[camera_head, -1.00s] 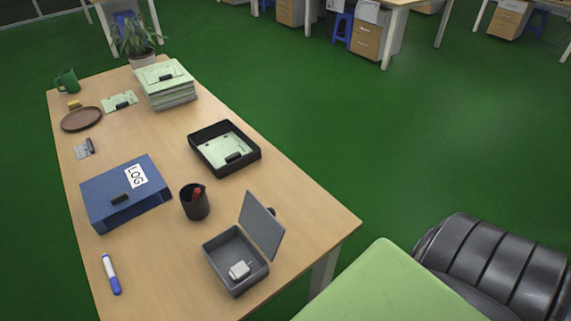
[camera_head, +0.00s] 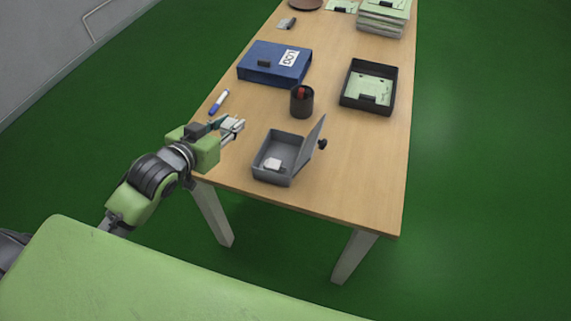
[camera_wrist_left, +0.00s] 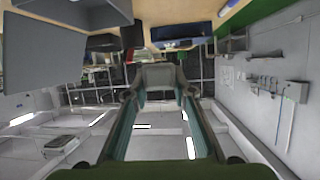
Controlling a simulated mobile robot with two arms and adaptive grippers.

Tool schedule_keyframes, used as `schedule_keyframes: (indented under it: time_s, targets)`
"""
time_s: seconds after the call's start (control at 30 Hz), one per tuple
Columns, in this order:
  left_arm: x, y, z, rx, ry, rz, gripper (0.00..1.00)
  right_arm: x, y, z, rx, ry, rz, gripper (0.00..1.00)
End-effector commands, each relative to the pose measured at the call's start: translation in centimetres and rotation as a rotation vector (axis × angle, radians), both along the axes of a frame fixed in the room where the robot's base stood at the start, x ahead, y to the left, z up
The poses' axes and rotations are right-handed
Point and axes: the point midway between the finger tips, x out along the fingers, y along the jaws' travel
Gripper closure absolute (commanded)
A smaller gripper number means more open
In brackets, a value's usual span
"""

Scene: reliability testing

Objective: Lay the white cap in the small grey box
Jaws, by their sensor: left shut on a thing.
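The small grey box (camera_head: 285,178) stands on the table near its front edge, its lid (camera_head: 312,143) upright at the right. A small white block (camera_head: 273,164) lies inside it. My left gripper (camera_head: 237,127) is at the table's left edge, left of the box and apart from it. It is shut on a pale thing that looks like the white cap; it is small and partly hidden by the fingers in the head view. In the left wrist view it shows grey, in shadow, between the fingertips (camera_wrist_left: 159,78). My right gripper is not in view.
A dark pen cup (camera_head: 302,104) stands behind the box. A blue binder (camera_head: 262,75) and a blue-white marker (camera_head: 218,102) lie farther back left. A black tray (camera_head: 346,97) with papers is at the back right. The tabletop right of the lid is mostly clear.

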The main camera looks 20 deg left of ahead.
Motion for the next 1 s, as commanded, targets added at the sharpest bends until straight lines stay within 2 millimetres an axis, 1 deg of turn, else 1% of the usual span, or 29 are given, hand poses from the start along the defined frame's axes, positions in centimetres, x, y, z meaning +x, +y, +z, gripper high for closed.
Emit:
schedule_keyframes:
  time_s: [0.03, 0.1, 0.17, 0.27, 0.37, 0.6, 0.63, 0.67, 0.7, 0.8, 0.9, 1.0]
  targets:
    - [1.1, 0.6, 0.0, -0.009, -0.004, 0.032, 0.87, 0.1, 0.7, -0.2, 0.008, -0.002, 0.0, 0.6]
    - [2.1, 1.3, -0.1, -0.015, -0.002, 0.063, 0.87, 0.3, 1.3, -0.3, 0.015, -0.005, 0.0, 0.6]
    - [2.7, 1.6, -0.2, -0.02, 0.0, 0.082, 0.87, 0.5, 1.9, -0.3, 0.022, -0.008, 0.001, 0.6]
    - [3.3, 1.2, -0.5, -0.025, 0.002, 0.097, 0.87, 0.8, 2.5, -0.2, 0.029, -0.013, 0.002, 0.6]
    - [3.8, -0.5, -1.2, -0.029, 0.003, 0.097, 0.87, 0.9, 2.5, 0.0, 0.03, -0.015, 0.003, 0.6]
    - [5.1, -6.3, -3.9, -0.028, 0.006, 0.098, 0.87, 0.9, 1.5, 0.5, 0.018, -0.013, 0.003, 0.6]
    - [5.3, -7.0, -4.1, -0.029, 0.004, 0.097, 0.87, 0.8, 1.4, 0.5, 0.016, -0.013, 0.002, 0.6]
    - [5.4, -7.6, -4.8, -0.028, 0.006, 0.096, 0.87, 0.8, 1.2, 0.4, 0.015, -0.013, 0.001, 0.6]
    - [5.6, -8.1, -5.8, -0.026, 0.008, 0.099, 0.87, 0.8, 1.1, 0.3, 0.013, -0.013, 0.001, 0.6]
    - [5.9, -9.5, -7.5, -0.024, 0.005, 0.097, 0.87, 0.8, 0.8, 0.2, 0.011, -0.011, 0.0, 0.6]
    - [6.1, -10.4, -8.6, -0.025, 0.003, 0.097, 0.87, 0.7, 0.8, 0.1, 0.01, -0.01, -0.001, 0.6]
    - [6.3, -10.8, -9.2, -0.022, 0.003, 0.098, 0.87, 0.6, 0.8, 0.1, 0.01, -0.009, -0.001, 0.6]
